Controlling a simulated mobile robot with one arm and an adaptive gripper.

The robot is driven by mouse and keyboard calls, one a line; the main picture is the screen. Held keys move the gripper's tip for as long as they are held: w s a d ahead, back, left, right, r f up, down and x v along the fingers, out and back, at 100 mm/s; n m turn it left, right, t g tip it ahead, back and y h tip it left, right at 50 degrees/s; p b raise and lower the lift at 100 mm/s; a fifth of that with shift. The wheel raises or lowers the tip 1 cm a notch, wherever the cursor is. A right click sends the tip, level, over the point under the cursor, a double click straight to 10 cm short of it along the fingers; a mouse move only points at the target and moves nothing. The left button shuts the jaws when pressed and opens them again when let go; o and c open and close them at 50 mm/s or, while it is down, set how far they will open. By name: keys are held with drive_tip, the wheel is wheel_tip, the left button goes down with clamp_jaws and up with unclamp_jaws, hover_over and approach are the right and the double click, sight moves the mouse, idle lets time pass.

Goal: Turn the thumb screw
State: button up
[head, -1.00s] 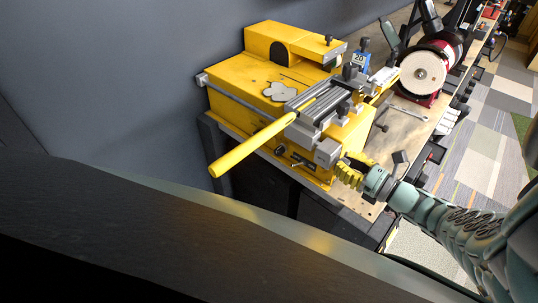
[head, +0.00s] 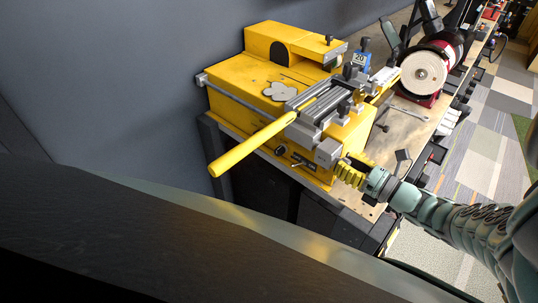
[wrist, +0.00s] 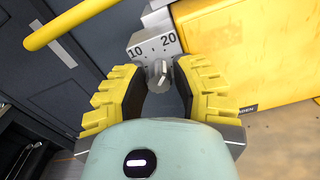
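The thumb screw (wrist: 158,76) is a small grey knob with a raised grip. It sits below a grey plate (wrist: 152,46) marked 10 and 20 in the wrist view. My gripper (wrist: 159,70) has yellow ribbed fingers with dark inner pads, one on each side of the thumb screw. Gaps show between the fingertips and the knob, so the fingers look open around it. In the head view my gripper (head: 343,169) is at the grey block (head: 327,152) on the front of the yellow machine (head: 245,92); the thumb screw cannot be made out there.
A long yellow handle (head: 250,145) sticks out toward the front left. A red grinder with a pale wheel (head: 424,74) stands at the back right. A wrench (head: 408,115) lies on the wooden bench (head: 397,133). A grey wall is at left.

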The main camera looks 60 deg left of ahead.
drive_tip(key=o, duration=0.4)
drive_tip(key=shift+o, duration=0.2)
drive_tip(key=v, duration=1.2)
drive_tip(key=shift+r, duration=0.1)
